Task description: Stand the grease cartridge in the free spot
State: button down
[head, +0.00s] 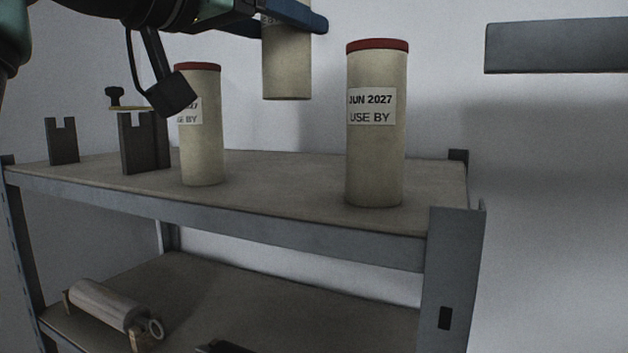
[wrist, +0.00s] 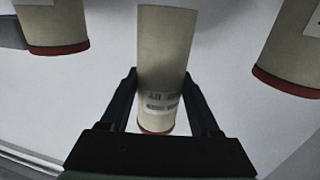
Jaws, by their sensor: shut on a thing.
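My gripper (head: 290,16) is shut on a beige grease cartridge (head: 287,72) and holds it upright in the air, its lower end above the upper shelf. The held cartridge also shows between the fingers in the wrist view (wrist: 165,55), with a red cap and a label. In the head view its top is hidden by the gripper. Two similar red-capped cartridges stand on the shelf: a left one (head: 202,150), its label partly covered by my arm, and a right one (head: 374,160), labelled "JUN 2027 USE BY". A bare gap lies between them.
The upper shelf (head: 275,190) has a grey front edge and a raised right post (head: 452,265). Dark notched brackets (head: 62,142) stand at its left. The lower shelf (head: 250,300) holds a pale cylinder (head: 104,304). A grey beam (head: 560,47) is at upper right.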

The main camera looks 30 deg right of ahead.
aim_at(268, 79)
jog(key=shift+a, duration=0.15)
jog(key=shift+s+a+f+p, duration=0.2)
jog(key=shift+s+a+f, duration=0.05)
jog(key=shift+a+f, duration=0.25)
jog(key=shift+s+a+f+p, duration=0.15)
jog(key=shift+s+a+f, duration=0.1)
jog(key=shift+a+f, duration=0.25)
jog(key=f, duration=0.1)
jog(key=d+f, duration=0.1)
jog(key=f, duration=0.1)
jog(key=shift+w, duration=0.2)
jog(key=shift+f+p, duration=0.3)
jog(key=shift+p, duration=0.05)
jog(key=f, duration=0.1)
jog(key=f+p, duration=0.1)
jog(key=f, duration=0.1)
jog(key=shift+s+a, duration=0.15)
jog(key=shift+a, duration=0.15)
jog(key=shift+d+f, duration=0.25)
jog(key=shift+f, duration=0.05)
jog(key=shift+f, duration=0.1)
jog(key=shift+c, duration=0.6)
grip_release()
